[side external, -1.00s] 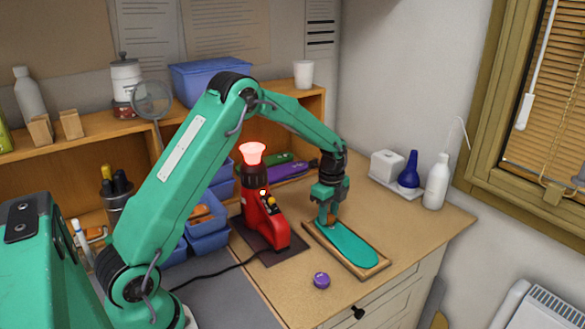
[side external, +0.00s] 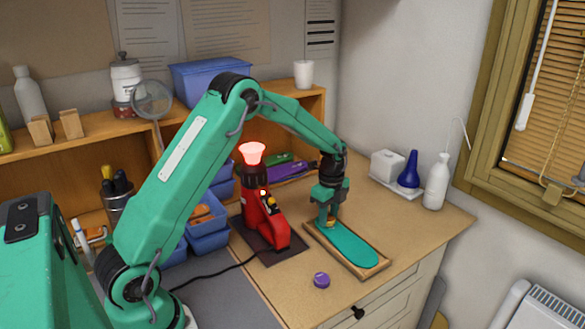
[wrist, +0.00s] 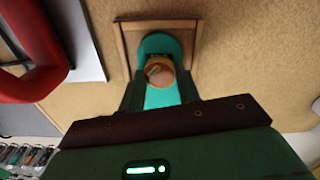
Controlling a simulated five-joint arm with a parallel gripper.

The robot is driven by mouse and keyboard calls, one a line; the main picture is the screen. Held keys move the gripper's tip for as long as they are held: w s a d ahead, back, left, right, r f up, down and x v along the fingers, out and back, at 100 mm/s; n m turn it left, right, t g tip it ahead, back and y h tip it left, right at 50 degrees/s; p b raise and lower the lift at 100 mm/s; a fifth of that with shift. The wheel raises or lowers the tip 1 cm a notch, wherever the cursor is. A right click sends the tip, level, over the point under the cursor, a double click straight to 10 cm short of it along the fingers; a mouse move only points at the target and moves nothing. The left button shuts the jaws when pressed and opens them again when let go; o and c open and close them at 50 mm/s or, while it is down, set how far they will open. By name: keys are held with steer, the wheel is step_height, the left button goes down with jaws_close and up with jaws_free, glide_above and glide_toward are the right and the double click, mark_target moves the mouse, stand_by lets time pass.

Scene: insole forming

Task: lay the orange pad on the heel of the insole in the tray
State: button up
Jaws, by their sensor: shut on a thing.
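The teal insole (side external: 352,246) lies flat in the wooden tray (side external: 373,271) on the desk. My gripper (side external: 327,222) is over the far-left end of the insole, pointing down. In the wrist view my gripper (wrist: 158,82) is shut on the round orange pad (wrist: 159,75), which sits between the fingertips over the rounded end of the insole (wrist: 160,44). The pad is mostly hidden by the fingers in the side view. I cannot tell whether the pad touches the insole.
A red heater (side external: 263,218) with a glowing top stands on a dark mat just left of the tray. Blue bins (side external: 208,240) are further left. A white bottle (side external: 437,182) stands at the back right.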

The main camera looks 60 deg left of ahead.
stand_by(0.3)
steer(key=o, duration=1.4)
steer(key=shift+r, duration=3.95)
steer(key=shift+r, duration=0.1)
